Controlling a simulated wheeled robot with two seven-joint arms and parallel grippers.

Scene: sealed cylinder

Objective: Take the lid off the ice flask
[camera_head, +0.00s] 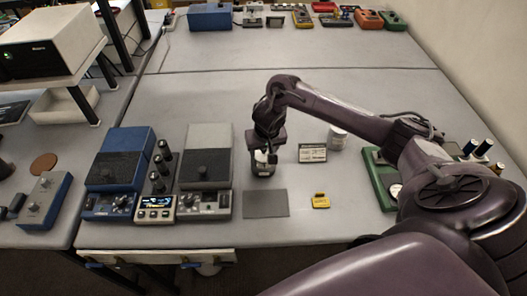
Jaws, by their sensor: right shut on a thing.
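A small dark cylinder with a paler upper part, which looks like the ice flask (263,171), stands upright on the grey table, left of the middle of the bench. My right gripper (264,156) points down from above and is shut on its top, which seems to be the lid. The fingers hide most of the lid, and I cannot tell whether lid and body are apart. My left gripper does not show clearly.
A dark grey mat (265,204) and a yellow block (320,201) lie in front. A grey pedal (205,158) and a blue pedal (122,160) stand left.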

